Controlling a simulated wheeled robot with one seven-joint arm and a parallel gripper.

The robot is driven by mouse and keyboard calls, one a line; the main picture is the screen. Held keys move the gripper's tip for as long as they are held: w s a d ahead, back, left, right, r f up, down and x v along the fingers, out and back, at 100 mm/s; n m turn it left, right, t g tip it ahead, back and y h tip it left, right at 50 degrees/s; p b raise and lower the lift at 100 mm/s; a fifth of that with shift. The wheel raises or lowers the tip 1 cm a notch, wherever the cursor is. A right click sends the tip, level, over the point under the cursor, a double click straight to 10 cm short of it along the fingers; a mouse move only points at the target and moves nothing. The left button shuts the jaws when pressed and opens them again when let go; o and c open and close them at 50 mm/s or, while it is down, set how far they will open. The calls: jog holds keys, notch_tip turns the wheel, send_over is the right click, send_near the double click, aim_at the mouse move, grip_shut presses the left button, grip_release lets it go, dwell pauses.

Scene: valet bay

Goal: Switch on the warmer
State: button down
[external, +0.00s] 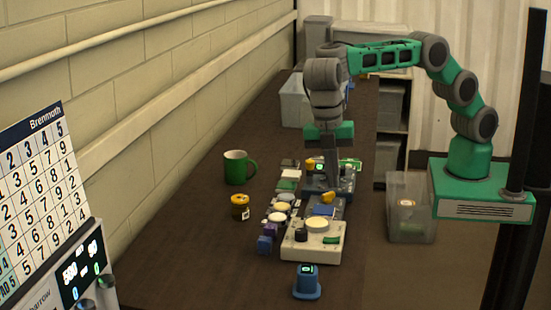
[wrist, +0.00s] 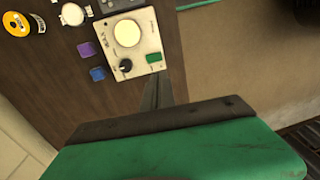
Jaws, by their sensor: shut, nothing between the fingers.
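The warmer looks to be the cream box (external: 297,250) with a pale round plate on top, on the brown bench. It has a black knob (external: 300,235) and a green rocker switch (external: 331,240). In the wrist view the box (wrist: 108,32) shows its plate, the knob (wrist: 125,65) and the green switch (wrist: 153,58). I cannot read the switch's position. My gripper (external: 330,184) is shut and empty, pointing down over the bench beyond the warmer. In the wrist view its narrow dark fingers (wrist: 156,92) show just below the green switch; contact is not visible.
A dark device (external: 342,207) with a blue pad stands behind the warmer, a blue stand (external: 306,283) in front.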

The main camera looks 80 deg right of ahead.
aim_at(338, 238)
jog(key=f+b, duration=0.4)
jog(key=s+f+b, duration=0.1)
jog(key=f+b, duration=0.7)
jog(key=shift+s+f, duration=0.2)
jog(key=shift+f, duration=0.15)
jog(key=shift+s+f, duration=0.1)
jog(key=shift+f, duration=0.5)
jog(key=shift+s+f+b, duration=0.1)
jog(key=shift+f+b, duration=0.25)
jog(key=shift+b, duration=0.1)
